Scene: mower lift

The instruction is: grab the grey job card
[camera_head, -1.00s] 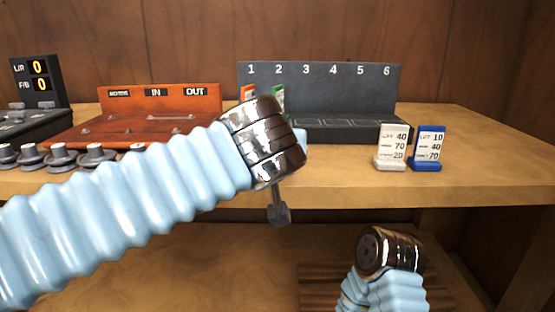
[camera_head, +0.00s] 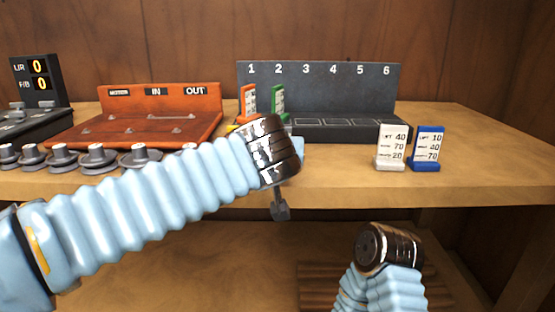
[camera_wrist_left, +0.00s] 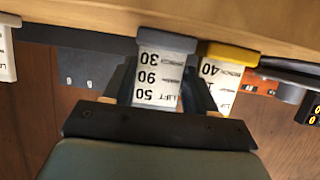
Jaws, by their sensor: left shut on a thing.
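The grey job card shows in the left wrist view, upside down, with a grey base (camera_wrist_left: 166,40) and a white face reading LIFT 50, 90, 30. My left gripper (camera_wrist_left: 160,80) is shut on it, one finger on each side of the face. The card's base is close to the wooden bench edge; I cannot tell whether it touches. In the head view my left wrist hides the card and the fingers. My right arm shows low at the right, its fingers out of sight.
A yellow-based card (camera_wrist_left: 230,52) stands close beside the grey one. An orange card (camera_head: 247,102) and a green card (camera_head: 278,101) stand in the numbered rack (camera_head: 340,90). White (camera_head: 391,148) and blue (camera_head: 428,148) cards stand right. A red-brown tray (camera_head: 150,118) is left.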

